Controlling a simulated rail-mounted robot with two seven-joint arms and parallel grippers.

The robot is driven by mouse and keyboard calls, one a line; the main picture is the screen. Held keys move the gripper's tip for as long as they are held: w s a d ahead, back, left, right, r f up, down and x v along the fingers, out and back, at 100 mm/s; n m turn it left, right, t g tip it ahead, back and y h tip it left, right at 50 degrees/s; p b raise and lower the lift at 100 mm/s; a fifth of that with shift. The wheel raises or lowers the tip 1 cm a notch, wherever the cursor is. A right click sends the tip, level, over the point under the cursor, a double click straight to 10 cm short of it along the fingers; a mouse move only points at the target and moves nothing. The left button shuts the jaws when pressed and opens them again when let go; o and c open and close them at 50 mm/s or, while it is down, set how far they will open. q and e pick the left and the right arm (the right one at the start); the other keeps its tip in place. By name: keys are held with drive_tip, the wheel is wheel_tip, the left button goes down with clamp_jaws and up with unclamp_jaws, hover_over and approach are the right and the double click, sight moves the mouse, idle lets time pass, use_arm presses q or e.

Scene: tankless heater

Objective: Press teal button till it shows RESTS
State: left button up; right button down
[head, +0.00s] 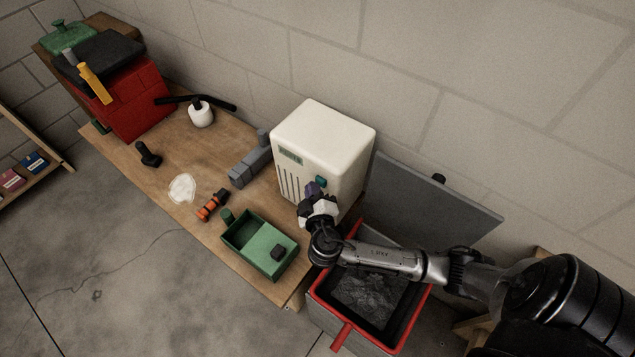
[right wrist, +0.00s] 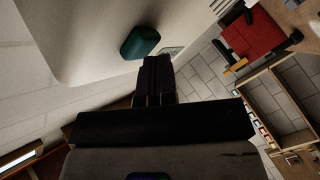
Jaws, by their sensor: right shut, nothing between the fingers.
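The white heater box (head: 322,140) stands upright on the wooden bench. Its teal button (head: 321,181) is on the front face, right of a small greenish display (head: 290,157). The display's text is too small to read. My right gripper (head: 313,189) is shut and empty, its fingertips just in front of the heater face, close to the button. In the right wrist view the teal button (right wrist: 140,42) shows whole, just beyond and left of the shut fingertips (right wrist: 156,65). Whether they touch it is unclear, though a gap seems to show. My left gripper is out of view.
A green open box (head: 262,246) and an orange-black tool (head: 212,205) lie in front of the heater. A grey block-shaped tool (head: 249,168) is left of it. A red-rimmed bin (head: 345,335) stands below my right arm. A red toolbox (head: 135,105) is far left.

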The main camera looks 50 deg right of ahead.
drive_tip(key=shift+a, duration=0.15)
drive_tip(key=shift+s+a, duration=0.2)
drive_tip(key=shift+a, duration=1.25)
drive_tip(key=shift+s+a, duration=0.2)
drive_tip(key=shift+a, duration=1.25)
drive_tip(key=s+d+f+m+g+y, duration=0.1)
drive_tip(key=s+f+g, duration=0.3)
drive_tip(key=s, duration=0.5)
drive_tip(key=s+d+f+m+g+y, duration=0.1)
drive_tip(key=s+f+m+g, duration=0.1)
drive_tip(key=s+f, duration=0.65)
drive_tip(key=s+a+r+n+g+y, duration=0.2)
drive_tip(key=s+a+r+g+y, duration=0.2)
drive_tip(key=y, duration=0.4)
drive_tip(key=shift+s+a+r+n+y, duration=0.3)
drive_tip(key=shift+s+a+r, duration=0.55)
drive_tip(key=shift+s+a, duration=0.35)
drive_tip(key=shift+s+d, duration=0.1)
